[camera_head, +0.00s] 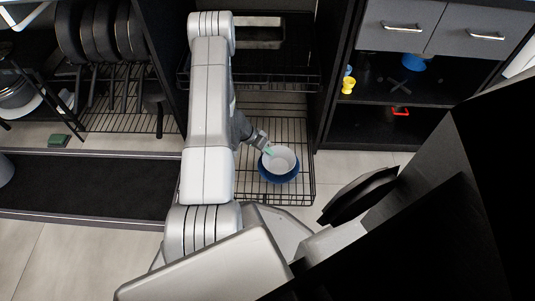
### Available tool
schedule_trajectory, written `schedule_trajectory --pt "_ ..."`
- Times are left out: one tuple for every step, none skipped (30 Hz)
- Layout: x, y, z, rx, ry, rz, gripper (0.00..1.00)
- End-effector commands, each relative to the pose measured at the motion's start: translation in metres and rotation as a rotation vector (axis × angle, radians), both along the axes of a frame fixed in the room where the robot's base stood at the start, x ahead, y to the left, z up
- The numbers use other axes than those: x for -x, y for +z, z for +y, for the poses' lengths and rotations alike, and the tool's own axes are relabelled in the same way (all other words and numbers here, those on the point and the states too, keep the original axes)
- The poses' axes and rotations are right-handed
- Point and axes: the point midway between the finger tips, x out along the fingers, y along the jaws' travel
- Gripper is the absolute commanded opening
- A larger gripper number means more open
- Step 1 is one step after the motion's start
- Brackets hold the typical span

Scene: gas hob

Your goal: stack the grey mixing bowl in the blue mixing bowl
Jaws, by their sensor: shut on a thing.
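The grey mixing bowl (279,157) looks pale, almost white, and shows its open top in the head view. The blue mixing bowl (280,177) is right below it, its dark blue rim and side showing around the near edge of the grey bowl. The grey bowl is over or inside the blue one; I cannot tell how deep it sits. My gripper (266,149) is at the upper left rim of the grey bowl and is shut on it. The fingertips are small here, and part of the rim is hidden by them.
The blue bowl is on a pulled-out black wire rack (303,190). Another wire rack (300,79) with a grey pan is above and behind. Open shelves (430,98) with a yellow cup (348,86) stand at the right.

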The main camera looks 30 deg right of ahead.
Motion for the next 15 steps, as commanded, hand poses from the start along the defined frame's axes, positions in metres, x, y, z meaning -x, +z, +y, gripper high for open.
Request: schedule_trajectory --pt "0.0007 -0.0109 0.0002 -0.001 0.000 0.002 0.00" --pt "0.0005 -0.0131 0.0001 0.000 -0.001 0.001 0.00" --pt "0.0000 -0.0141 -0.0001 0.000 0.000 0.000 0.00" --pt "-0.0002 -0.0137 -0.0002 0.001 0.000 0.000 0.00" --pt "-0.0004 -0.0131 -0.0001 0.000 0.001 -0.001 0.00" --pt "-0.0003 -0.0125 -0.0001 0.000 0.001 -0.001 0.00" --pt "-0.0002 -0.0124 -0.0001 0.000 0.001 -0.001 0.00" --pt "-0.0002 -0.0124 -0.0001 0.001 0.000 0.000 0.00" --pt "-0.0002 -0.0125 -0.0001 0.000 0.000 0.000 0.00" --pt "-0.0002 -0.0127 0.0000 0.000 0.000 0.000 0.00" --pt "-0.0001 -0.0134 0.0000 0.000 0.000 0.000 0.00" --pt "-0.0001 -0.0146 0.0000 0.000 0.000 0.000 0.00" --pt "-0.0001 -0.0156 0.0000 0.000 0.000 0.000 0.00" --pt "-0.0001 -0.0165 -0.0001 0.000 0.000 0.000 0.00" --pt "-0.0001 -0.0178 0.0000 0.000 0.001 0.001 0.00"
